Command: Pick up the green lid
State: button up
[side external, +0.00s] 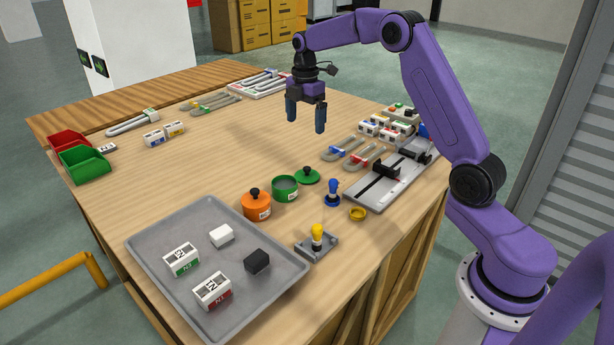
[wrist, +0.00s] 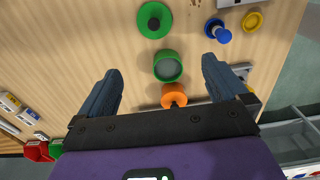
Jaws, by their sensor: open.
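The green lid (side external: 308,176) is a flat round disc with a dark knob, lying on the wooden table just behind the open green pot (side external: 285,189). In the wrist view the lid (wrist: 155,20) is at the top, with the green pot (wrist: 168,66) below it. The pot's grey inside shows. My gripper (side external: 306,118) is open and empty, pointing down high above the table, behind the lid in the side view. In the wrist view its two fingers (wrist: 158,85) stand wide apart, with the green pot between them and the lid beyond the fingertips.
An orange lidded pot (side external: 257,204) stands beside the green pot. A blue knobbed stamp-like piece (side external: 333,193) and a yellow dish (side external: 357,214) stand to the right. A grey tray (side external: 150,246) with several blocks is in front. The table's middle is clear.

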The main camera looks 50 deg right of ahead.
jog(key=d, duration=0.2)
send_over(307, 168)
jog(key=f, duration=1.2)
jog(key=shift+s+d+f, duration=0.1)
jog(key=shift+d+f, duration=0.05)
jog(key=shift+d, duration=0.2)
jog(key=shift+a+f, duration=0.15)
jog(key=shift+f, duration=1.25)
jog(key=shift+a+f, duration=0.15)
jog(key=shift+f, duration=1.25)
jog(key=c, duration=0.9)
